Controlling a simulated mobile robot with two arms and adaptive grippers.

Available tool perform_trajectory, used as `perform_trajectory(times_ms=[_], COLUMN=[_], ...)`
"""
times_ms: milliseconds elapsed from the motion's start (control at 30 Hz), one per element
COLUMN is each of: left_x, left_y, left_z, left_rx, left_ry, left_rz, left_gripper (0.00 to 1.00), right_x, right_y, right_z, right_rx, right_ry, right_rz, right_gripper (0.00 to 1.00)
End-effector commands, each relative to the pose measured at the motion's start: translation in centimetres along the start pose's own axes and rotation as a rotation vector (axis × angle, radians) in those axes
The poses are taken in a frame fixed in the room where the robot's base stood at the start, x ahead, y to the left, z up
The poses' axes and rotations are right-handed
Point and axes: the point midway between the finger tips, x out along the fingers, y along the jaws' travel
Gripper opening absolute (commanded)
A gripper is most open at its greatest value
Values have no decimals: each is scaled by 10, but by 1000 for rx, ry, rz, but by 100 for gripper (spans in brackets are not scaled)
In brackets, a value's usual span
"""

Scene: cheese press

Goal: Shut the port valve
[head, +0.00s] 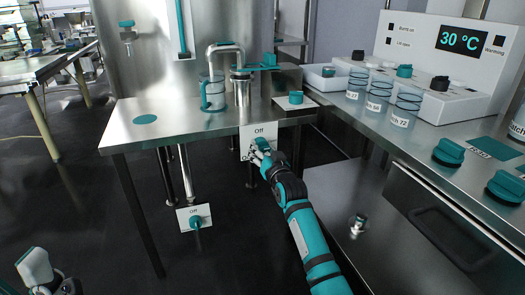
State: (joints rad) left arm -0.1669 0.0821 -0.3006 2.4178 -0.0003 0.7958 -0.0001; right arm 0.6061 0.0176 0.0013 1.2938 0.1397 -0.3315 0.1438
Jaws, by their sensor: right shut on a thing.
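My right gripper (262,152) is at a teal valve handle (261,143) on a white plate (247,134) marked "Off", below the front edge of the steel table. Its fingers are shut on the handle and hide part of it and of the plate. A second teal knob (195,221) sits on a lower white plate (205,211), also marked "Off", near a vertical pipe. The picture does not tell which of the two is the port valve. My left gripper (35,266) shows only partly at the bottom left corner, away from both plates; its fingertips are unclear.
The steel table (160,109) above holds a clear jug (212,93) and a metal cylinder (241,92) under a bent pipe. At right, a counter (420,134) carries labelled jars, teal knobs and a 30 °C display (460,40). The dark floor (110,235) at left is clear.

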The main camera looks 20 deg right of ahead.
Motion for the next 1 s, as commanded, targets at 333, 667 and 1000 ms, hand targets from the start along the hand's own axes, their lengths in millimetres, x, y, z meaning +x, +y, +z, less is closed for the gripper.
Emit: perform_trajectory(times_ms=[333, 667, 1000], left_x=[4, -8, 19], left_y=[0, 0, -1], left_z=[-1, -5, -11], left_rx=[-1, -10, -12], left_ry=[3, -89, -95], left_rz=[-1, -33, -38], left_gripper=[68, 68, 68], right_x=[0, 0, 0], right_y=[0, 0, 1], right_z=[-1, -4, -4], right_rx=[-20, -196, -511], right_ry=[-1, -4, -3], right_rz=[1, 0, 0], right_gripper=[12, 12, 12])
